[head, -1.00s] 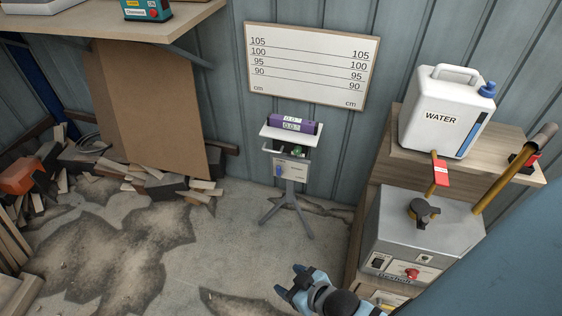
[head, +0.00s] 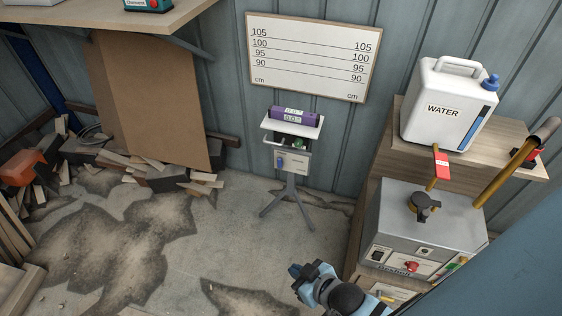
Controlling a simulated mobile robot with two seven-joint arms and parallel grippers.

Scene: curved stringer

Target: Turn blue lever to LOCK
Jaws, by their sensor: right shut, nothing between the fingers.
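A small blue lever (head: 279,162) sits on the left part of the pale front panel of a box on a tripod stand (head: 290,190), in the middle of the head view. It looks roughly upright, but it is too small to tell its exact setting, and the panel's lettering cannot be read. My right gripper (head: 298,271) is in the lower middle of the view, shut and empty. It is nearer to me than the stand and well apart from the lever. My left gripper is not in view.
A purple device (head: 294,115) lies on the stand's white top. At right, a metal machine (head: 425,225) with a black knob and red button stands below a shelf holding a white water canister (head: 447,105). Wood scraps (head: 150,172) litter the left floor. The floor before the stand is clear.

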